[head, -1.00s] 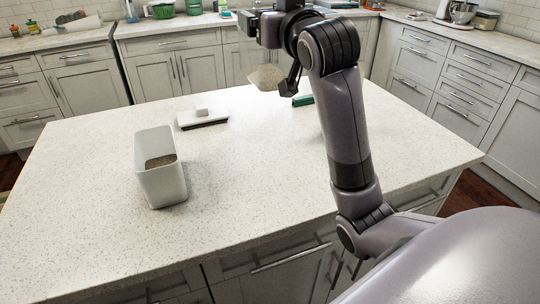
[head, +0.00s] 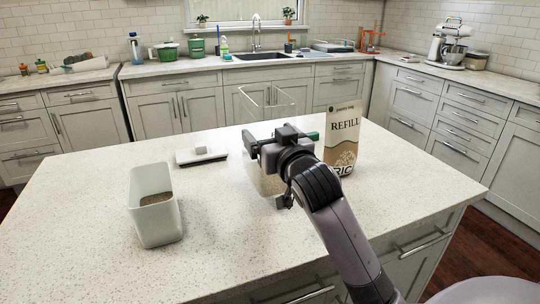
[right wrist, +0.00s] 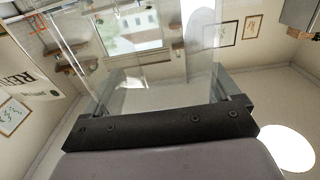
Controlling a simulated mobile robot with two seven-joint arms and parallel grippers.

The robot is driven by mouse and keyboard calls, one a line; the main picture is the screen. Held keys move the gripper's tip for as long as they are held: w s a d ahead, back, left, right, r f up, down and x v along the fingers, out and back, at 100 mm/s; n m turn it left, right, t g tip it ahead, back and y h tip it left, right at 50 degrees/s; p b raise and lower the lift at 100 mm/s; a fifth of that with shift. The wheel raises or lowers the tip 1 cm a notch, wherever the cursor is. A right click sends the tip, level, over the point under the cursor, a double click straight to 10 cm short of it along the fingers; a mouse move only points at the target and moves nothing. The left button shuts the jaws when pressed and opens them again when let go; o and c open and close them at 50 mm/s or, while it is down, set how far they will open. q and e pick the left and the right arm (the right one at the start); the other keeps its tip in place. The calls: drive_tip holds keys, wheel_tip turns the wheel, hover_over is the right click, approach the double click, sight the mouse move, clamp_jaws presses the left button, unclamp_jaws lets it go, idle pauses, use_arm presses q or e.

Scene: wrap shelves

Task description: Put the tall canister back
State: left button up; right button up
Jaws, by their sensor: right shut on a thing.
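The tall canister (head: 268,103) is clear and upright, with its open top above my gripper. Its lower part (head: 265,182) shows pale contents. My right gripper (head: 281,143) is shut on the canister from the near side and covers its middle. I cannot tell whether its base touches the island top. In the right wrist view the clear canister walls (right wrist: 150,75) rise between the two fingers (right wrist: 168,100). My left gripper is not in view.
A white open bin (head: 153,220) with grainy contents stands at the left of the island (head: 90,210). A flat white lid-like piece (head: 201,155) lies behind it. A rice refill bag (head: 342,135) stands right of the canister.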

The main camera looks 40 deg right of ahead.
drive_tip(key=shift+f, duration=2)
drive_tip(key=shift+b, duration=0.3)
drive_tip(key=shift+f, duration=0.15)
drive_tip(key=o, duration=1.1)
drive_tip(key=shift+o, duration=0.2)
drive_tip(key=shift+s+a, duration=0.1)
drive_tip(key=shift+s, duration=0.05)
drive_tip(key=v, duration=1.1)
drive_tip(key=shift+s+p, duration=0.35)
